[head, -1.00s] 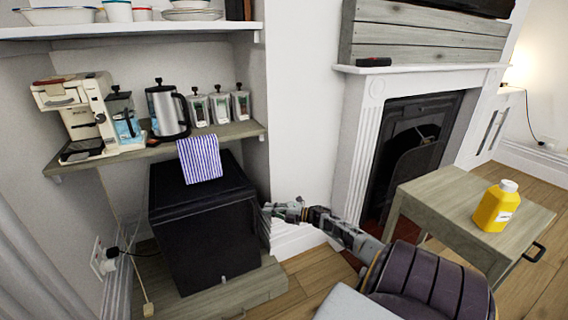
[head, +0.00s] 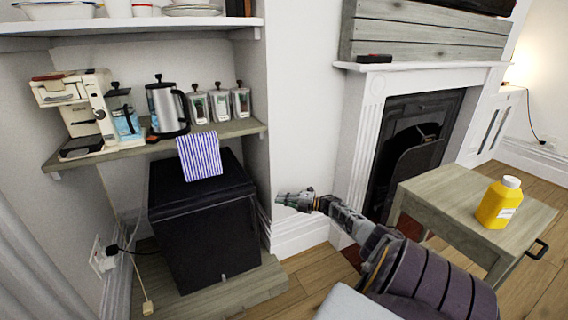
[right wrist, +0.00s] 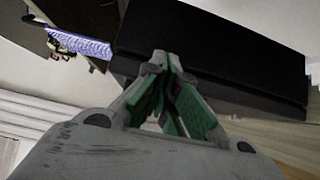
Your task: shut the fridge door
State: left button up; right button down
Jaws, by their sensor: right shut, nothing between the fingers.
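The black fridge (head: 205,240) stands on a low wooden plinth under the wooden shelf. Its front door looks flush with the body, and I see no gap along its edges. In the right wrist view, the fridge (right wrist: 210,50) shows as a large dark block beyond the fingers. My right gripper (head: 281,198) is shut and empty, a little to the right of the fridge door and apart from it. Its closed fingers also show in the right wrist view (right wrist: 168,72). My left gripper is not in view.
A striped cloth (head: 200,157) hangs from the shelf (head: 100,156) over the fridge top. A kettle (head: 167,108), coffee machine (head: 80,110) and jars stand on the shelf. A small table (head: 450,195) with a yellow bottle (head: 499,203) is at the right, before the fireplace.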

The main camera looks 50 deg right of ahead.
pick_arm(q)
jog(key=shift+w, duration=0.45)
pick_arm(e)
jog(key=shift+d, duration=0.65)
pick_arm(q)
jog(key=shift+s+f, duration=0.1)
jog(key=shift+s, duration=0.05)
